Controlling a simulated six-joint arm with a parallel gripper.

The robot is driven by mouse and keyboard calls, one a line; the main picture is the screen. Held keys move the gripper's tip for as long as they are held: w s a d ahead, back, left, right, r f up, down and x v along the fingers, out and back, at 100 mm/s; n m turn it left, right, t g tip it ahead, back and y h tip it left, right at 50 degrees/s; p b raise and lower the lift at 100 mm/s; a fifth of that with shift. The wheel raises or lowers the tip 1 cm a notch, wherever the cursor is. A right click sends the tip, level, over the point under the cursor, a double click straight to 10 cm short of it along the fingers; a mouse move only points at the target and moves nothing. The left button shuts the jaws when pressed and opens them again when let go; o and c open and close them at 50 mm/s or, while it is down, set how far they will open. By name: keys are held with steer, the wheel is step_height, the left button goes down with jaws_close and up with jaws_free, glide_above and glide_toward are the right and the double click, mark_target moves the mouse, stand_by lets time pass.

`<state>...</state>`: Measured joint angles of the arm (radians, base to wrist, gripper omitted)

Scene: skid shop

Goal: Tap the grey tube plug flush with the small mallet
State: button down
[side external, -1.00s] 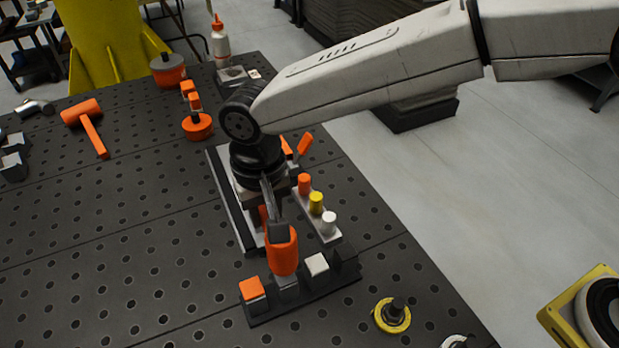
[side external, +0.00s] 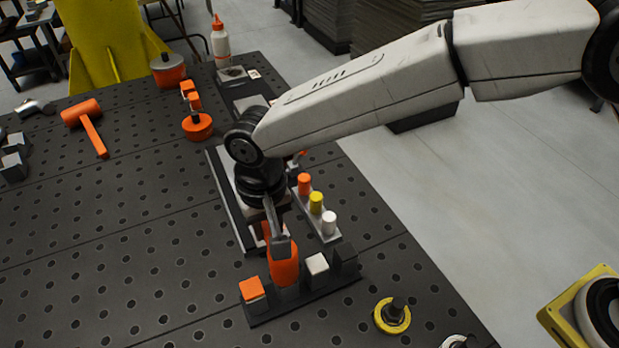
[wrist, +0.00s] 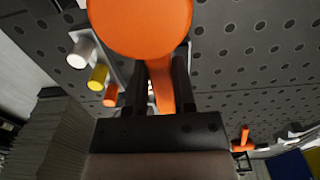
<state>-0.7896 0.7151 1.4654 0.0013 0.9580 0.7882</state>
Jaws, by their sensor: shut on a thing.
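My gripper (side external: 275,228) is shut on the handle of the small orange mallet (side external: 285,266). Its round orange head also fills the top of the wrist view (wrist: 140,22), with the handle between my fingers (wrist: 157,85). The head is low over a grey square piece (side external: 288,294) in the dark rack (side external: 262,316). The head hides that piece's top, so I cannot tell how far its plug stands out or whether the two touch. The same rack holds an orange-topped piece (side external: 252,289) to the left, and a white-topped piece (side external: 317,265) and a dark piece (side external: 345,260) to the right.
A strip with orange (side external: 304,184), yellow (side external: 316,203) and white (side external: 329,222) pegs stands close right of my gripper. A bigger orange mallet (side external: 94,137) lies at the far left. A yellow ring part (side external: 391,316) sits front right. The perforated table's (side external: 100,240) left middle is clear.

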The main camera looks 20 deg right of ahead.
steer(key=shift+r, duration=0.15)
steer(key=shift+r, duration=1.55)
steer(key=shift+r, duration=1.5)
